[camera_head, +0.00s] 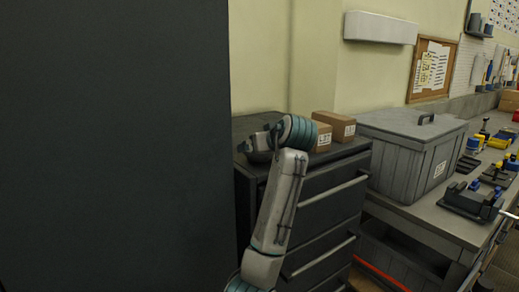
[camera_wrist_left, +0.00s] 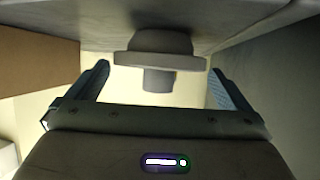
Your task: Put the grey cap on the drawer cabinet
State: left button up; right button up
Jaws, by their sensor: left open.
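The grey cap (camera_wrist_left: 160,48) shows in the left wrist view, where the picture appears upside down. It has a wide rim and a narrower stub, and its broad side is against the grey top surface (camera_wrist_left: 95,22). My left gripper (camera_wrist_left: 159,70) is open, with one finger to each side of the cap and a gap on both sides. In the head view my left arm reaches over the dark drawer cabinet (camera_head: 318,182), with the gripper (camera_head: 254,144) low over its top. The cap cannot be made out clearly there. My right gripper is not in view.
Two cardboard boxes (camera_head: 335,125) stand on the cabinet top just right of my gripper. A tall dark panel (camera_head: 115,150) fills the left. A lidded grey crate (camera_head: 408,150) stands on the workbench at right, with several tools and fixtures beyond it. A wall is behind.

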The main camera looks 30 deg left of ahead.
pick_arm(q)
jog(key=b+v, duration=0.1)
jog(key=v, duration=0.8)
jog(key=shift+d+b, duration=0.2)
jog(key=shift+b, duration=0.1)
